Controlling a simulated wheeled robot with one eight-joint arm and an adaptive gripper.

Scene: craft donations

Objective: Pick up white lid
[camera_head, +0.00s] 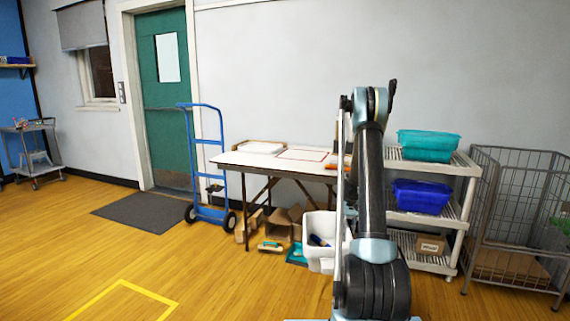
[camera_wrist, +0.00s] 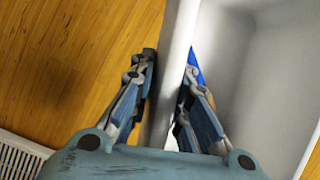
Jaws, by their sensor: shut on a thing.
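I cannot make out a separate white lid in either view. A white open bin (camera_head: 322,262) is beside my arm in the head view, in front of the table, with a blue item (camera_head: 318,240) inside. In the wrist view my gripper (camera_wrist: 168,75) straddles the bin's white wall (camera_wrist: 182,25), one finger outside and one inside, and is shut on it. A piece of the blue item (camera_wrist: 195,66) shows behind the inner finger. My arm hides the gripper in the head view.
Right are a shelf cart (camera_head: 432,218) with teal (camera_head: 428,145) and blue bins (camera_head: 420,197), and a wire cage (camera_head: 515,215). Floor is clear at front left.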

